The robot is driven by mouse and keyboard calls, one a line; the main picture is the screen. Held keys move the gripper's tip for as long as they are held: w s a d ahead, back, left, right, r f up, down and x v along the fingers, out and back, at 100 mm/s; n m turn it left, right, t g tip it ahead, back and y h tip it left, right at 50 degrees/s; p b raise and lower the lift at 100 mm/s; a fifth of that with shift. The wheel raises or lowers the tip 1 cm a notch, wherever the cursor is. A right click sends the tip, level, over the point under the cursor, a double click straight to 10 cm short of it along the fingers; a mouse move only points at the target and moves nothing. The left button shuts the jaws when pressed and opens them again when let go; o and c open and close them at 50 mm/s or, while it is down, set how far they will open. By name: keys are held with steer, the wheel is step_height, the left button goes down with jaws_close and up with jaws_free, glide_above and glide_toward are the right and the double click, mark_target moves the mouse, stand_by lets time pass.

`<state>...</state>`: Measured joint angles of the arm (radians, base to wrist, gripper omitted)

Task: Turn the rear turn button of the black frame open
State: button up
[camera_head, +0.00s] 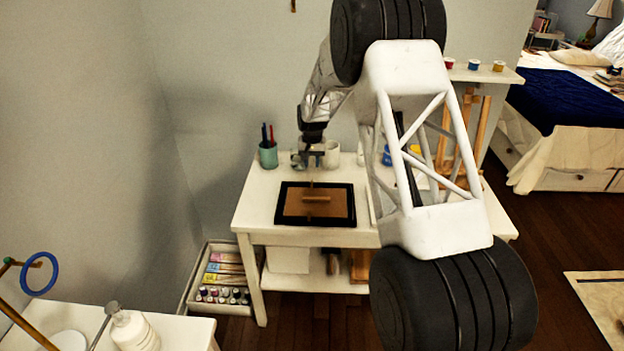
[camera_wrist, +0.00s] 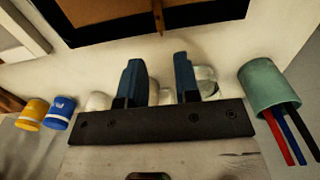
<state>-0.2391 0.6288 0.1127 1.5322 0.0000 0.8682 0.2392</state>
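The black frame (camera_head: 285,208) lies flat on the white table, with a brown back panel (camera_head: 335,207) inside it. In the wrist view its near black edge (camera_wrist: 100,32) crosses the top. A small brown turn button (camera_wrist: 158,16) lies across that edge, pointing from the panel onto the black border. In the head view it is a thin stroke (camera_head: 311,184) at the rear edge. A wooden strip (camera_head: 317,199) shows on the panel. My gripper (camera_head: 312,160) is behind the frame's rear edge. In the wrist view its two dark fingers (camera_wrist: 158,68) are apart with nothing between them.
A green pen cup (camera_head: 268,156) stands left of my gripper; it also shows in the wrist view (camera_wrist: 262,84). White cups (camera_head: 331,154) stand close by my gripper. Blue (camera_wrist: 60,112) and yellow (camera_wrist: 33,113) pots are on the other side. The table front left is bare.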

mark_target(312, 184)
steer(key=shift+f, duration=3.9)
jaws_close()
